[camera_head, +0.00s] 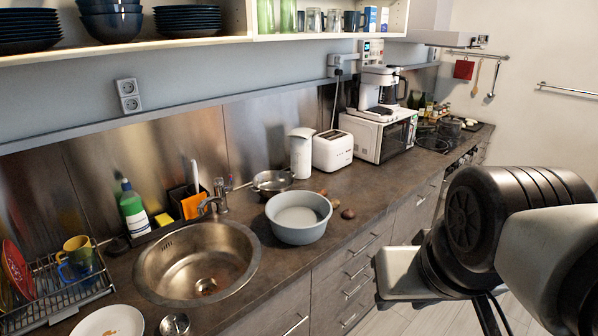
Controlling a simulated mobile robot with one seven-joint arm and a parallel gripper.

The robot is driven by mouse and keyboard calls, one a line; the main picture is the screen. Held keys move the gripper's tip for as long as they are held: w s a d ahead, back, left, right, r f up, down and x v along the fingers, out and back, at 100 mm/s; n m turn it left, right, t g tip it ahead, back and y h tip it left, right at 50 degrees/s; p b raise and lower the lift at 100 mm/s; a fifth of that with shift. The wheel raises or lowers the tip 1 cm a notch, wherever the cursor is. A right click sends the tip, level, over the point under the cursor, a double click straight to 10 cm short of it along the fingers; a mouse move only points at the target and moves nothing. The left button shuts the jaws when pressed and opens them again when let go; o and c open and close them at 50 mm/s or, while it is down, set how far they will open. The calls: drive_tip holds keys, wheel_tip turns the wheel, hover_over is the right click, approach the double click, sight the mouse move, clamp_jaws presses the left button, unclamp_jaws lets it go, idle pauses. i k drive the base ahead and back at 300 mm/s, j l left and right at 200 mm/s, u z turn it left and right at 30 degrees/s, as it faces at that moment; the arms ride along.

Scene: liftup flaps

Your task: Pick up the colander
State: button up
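A metal bowl-shaped vessel (271,183), which looks like the colander, sits on the brown counter (365,190) behind a light blue-grey basin (299,218). The front of the metal vessel is partly hidden by the basin, and I cannot make out holes in it. The basin stands upright near the counter's front edge, right of the sink, and looks empty. My dark and grey arm links fill the right side, in front of the drawers and floor. My gripper's fingers do not show.
A round sink (198,262) with a faucet (216,197) lies to the left. A white canister (301,153), a toaster (333,150) and a microwave (378,135) stand behind. Small brown items (348,214) lie beside the basin. An open shelf (225,35) with dishes hangs above.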

sight(268, 184)
drive_tip(key=i+l+u, duration=0.35)
drive_tip(key=i+l, duration=0.25)
drive_tip(key=i+l+u, duration=0.35)
drive_tip(key=i+l, duration=0.15)
drive_tip(key=l, duration=0.2)
drive_tip(key=i+l+u, duration=0.2)
drive_tip(key=l, duration=0.25)
drive_tip(key=i+l+u, duration=0.2)
drive_tip(key=l, duration=0.2)
